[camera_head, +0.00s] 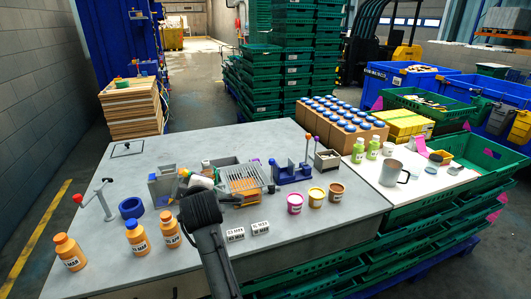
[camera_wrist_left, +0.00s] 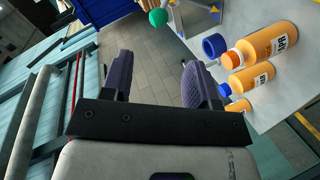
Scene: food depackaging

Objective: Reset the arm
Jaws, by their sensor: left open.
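My left gripper (camera_wrist_left: 158,82) shows in the left wrist view with its two dark ribbed fingers apart and nothing between them. Grey tiled floor shows behind the gap. In that view the table edge and several orange bottles lie to the right of the fingers, apart from them. In the head view a dark arm part of mine rises from the bottom over the front of the grey table (camera_head: 105,160). The left gripper's fingers cannot be made out there, and the right gripper is not visible.
Orange bottles (camera_head: 137,237) and a blue ring (camera_head: 131,207) stand at the table's left front; a red-knobbed lever (camera_head: 78,198) is behind. A wire basket (camera_head: 245,180) and blue holder (camera_head: 290,173) occupy the middle. Jars (camera_head: 316,196) stand right. Green crates (camera_head: 475,158) border the right side.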

